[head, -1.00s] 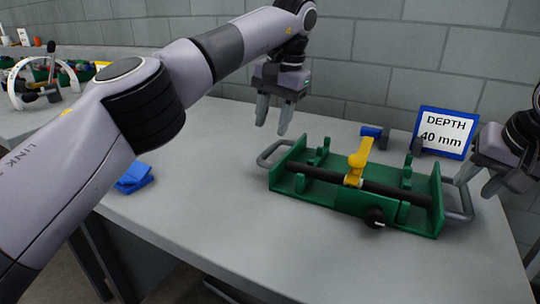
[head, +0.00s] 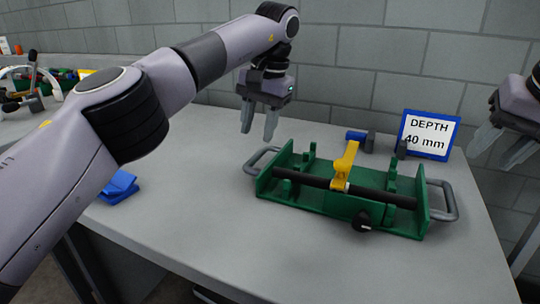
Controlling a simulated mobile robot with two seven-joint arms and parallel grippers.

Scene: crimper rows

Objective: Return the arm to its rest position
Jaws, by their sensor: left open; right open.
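My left gripper (head: 259,121) hangs open and empty, fingers down, above the table behind the left end of the green fixture (head: 300,197). My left arm crosses the left half of the head view. My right gripper (head: 497,148) is open and empty at the right edge, above and to the right of the fixture, apart from it. Part of the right arm is cut off by the frame. The green fixture has a grey handle at each end, a black bar lying along it, a yellow lever (head: 345,166) and a black knob (head: 363,221).
A sign (head: 428,134) reading "DEPTH 40 mm" stands behind the fixture. A blue and grey piece (head: 358,136) sits beside it. A blue object (head: 119,187) lies at the table's left edge. The front of the grey table (head: 240,235) is clear. A block wall stands behind.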

